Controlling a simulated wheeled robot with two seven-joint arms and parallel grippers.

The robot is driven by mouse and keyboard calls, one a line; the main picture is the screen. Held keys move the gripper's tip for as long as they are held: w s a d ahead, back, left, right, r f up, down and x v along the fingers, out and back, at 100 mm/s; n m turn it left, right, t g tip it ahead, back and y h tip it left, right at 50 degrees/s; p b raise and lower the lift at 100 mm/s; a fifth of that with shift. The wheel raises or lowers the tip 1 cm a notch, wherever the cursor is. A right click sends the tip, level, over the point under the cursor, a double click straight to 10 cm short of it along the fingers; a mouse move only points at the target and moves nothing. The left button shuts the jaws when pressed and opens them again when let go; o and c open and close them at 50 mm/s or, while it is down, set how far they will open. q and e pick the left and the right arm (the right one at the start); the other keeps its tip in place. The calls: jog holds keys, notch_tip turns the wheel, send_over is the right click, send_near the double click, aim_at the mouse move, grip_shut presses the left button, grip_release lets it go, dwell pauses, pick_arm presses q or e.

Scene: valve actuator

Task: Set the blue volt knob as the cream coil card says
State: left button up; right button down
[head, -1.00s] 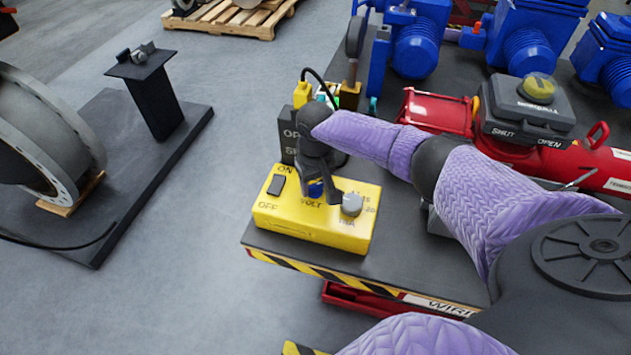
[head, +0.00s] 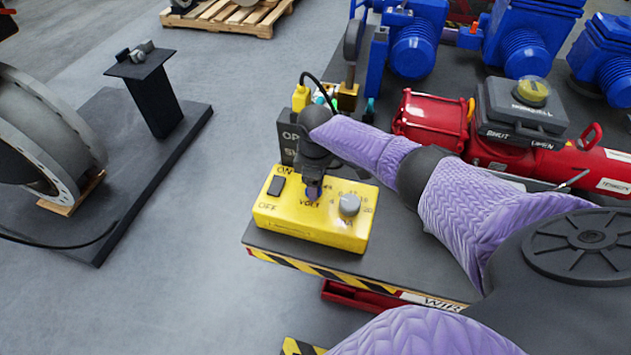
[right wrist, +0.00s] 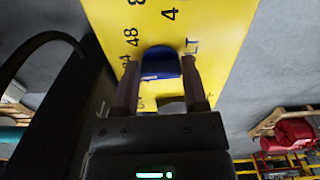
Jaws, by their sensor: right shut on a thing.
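The yellow control box (head: 350,240) sits on the dark bench near its left corner. My right gripper (head: 313,190) reaches down to the blue volt knob on its top face, beside the VOLT label. In the right wrist view the blue knob (right wrist: 160,62) lies between the two fingers, which are shut on it. Printed numbers, such as 48 and 4, show around it. The knob's pointer mark is not clear. I cannot make out the cream coil card in either view. My left gripper is not in view.
A grey knob (head: 350,204) and a black switch (head: 276,186) flank the blue knob on the box. A dark OPEN/SHUT block (head: 287,138) stands just behind. A red actuator (head: 500,155) lies right of my arm, with blue motors (head: 415,50) behind it.

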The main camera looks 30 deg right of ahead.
jog(key=n, duration=0.4)
jog(key=shift+n, duration=0.3)
jog(key=n, duration=0.4)
jog(key=shift+w+b, duration=0.15)
jog(key=shift+b, duration=0.15)
jog(key=shift+n, duration=0.6)
